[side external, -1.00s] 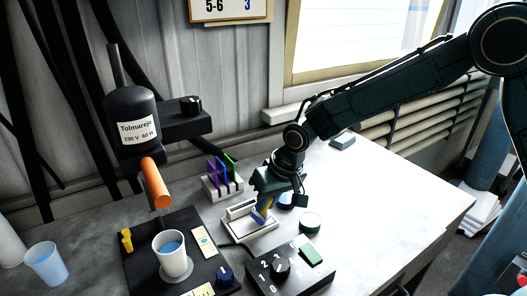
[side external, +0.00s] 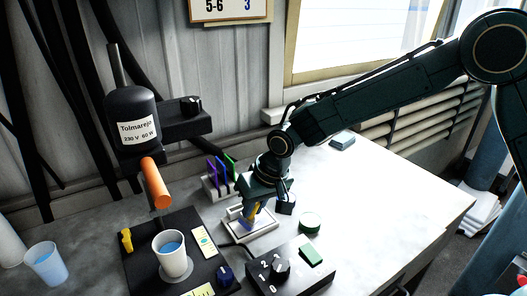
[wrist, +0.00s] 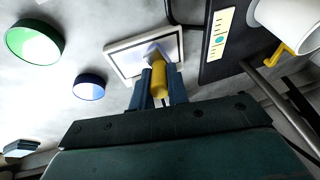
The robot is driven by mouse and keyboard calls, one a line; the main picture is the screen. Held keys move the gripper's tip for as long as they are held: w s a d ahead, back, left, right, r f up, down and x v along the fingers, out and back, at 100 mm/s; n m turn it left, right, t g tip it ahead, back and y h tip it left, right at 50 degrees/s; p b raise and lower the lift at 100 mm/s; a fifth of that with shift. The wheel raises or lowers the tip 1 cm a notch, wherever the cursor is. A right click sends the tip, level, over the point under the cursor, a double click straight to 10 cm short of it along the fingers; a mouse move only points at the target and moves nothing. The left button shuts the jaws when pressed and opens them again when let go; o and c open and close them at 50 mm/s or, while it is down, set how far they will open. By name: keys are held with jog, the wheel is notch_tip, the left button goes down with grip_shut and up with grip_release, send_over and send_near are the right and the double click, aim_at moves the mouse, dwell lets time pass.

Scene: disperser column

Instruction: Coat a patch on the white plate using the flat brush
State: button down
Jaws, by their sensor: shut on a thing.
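My gripper (wrist: 160,88) is shut on the yellow handle of the flat brush (wrist: 160,80). In the side view the brush (side external: 252,213) hangs below my gripper (side external: 258,200), its lower end over the white plate. The white plate (side external: 262,232) lies on the bench right of the black base, and in the wrist view it (wrist: 118,61) lies just beyond the jaws. A bluish patch shows on it around the brush end. The bristles are partly hidden, and I cannot tell whether they touch the plate.
A rack of coloured tools (side external: 212,186) stands behind the plate.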

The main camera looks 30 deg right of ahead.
jog(key=shift+a, duration=1.5)
jog(key=shift+w, duration=0.15)
jog(key=shift+w, duration=0.35)
jog(key=shift+d, duration=0.2)
jog(key=shift+d+f, duration=0.1)
jog(key=shift+d, duration=1.35)
jog(key=shift+d, duration=0.1)
jog(key=shift+d, duration=1.5)
jog(key=shift+d, duration=0.15)
